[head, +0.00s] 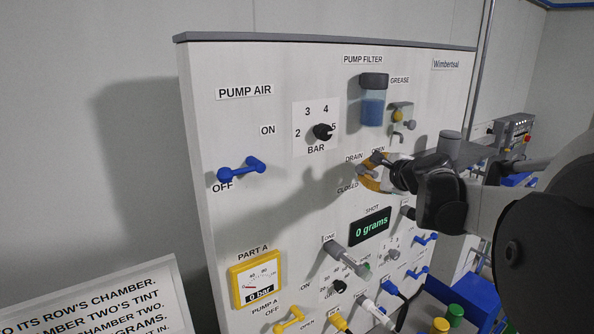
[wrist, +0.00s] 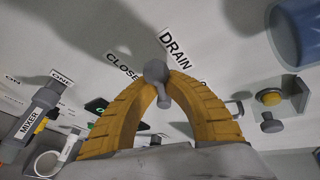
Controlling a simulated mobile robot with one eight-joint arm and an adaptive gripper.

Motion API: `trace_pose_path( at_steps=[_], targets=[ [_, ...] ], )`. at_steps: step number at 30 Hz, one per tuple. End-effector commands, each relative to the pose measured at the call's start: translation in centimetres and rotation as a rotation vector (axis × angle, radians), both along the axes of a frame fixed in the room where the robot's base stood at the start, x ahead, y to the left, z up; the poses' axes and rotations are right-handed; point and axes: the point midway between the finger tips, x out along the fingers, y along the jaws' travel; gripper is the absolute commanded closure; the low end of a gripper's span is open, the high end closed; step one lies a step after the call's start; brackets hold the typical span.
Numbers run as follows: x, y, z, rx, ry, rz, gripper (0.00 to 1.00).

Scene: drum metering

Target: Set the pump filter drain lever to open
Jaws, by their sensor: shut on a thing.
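The pump filter drain lever is a small grey lever (wrist: 156,71) between the DRAIN and CLOSED labels in the wrist view. My gripper (wrist: 160,86) has its two yellow fingers closed around it, with the fingertips meeting at its round end. In the head view my gripper (head: 370,173) is at the panel, below the DRAIN and OPEN labels and right of CLOSED. My fingers and wrist hide much of the lever there, so its exact angle is hard to tell. The OPEN label is covered in the wrist view.
The pump filter bowl (head: 373,101) with blue contents hangs above, beside the grease fitting (head: 401,116). A shot display (head: 370,226) reading 0 grams and a grey mixer tube (wrist: 36,115) are below. The blue pump air lever (head: 241,170) is at the left.

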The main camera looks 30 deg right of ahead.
Motion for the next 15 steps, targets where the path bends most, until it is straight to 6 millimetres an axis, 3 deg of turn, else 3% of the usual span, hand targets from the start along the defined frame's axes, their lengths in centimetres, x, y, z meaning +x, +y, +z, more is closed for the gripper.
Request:
trace_pose_path(
  at_steps=[15],
  targets=[
    [0.1, -1.3, 1.4, 0.489, 0.036, -0.001, 1.0]
  ],
)
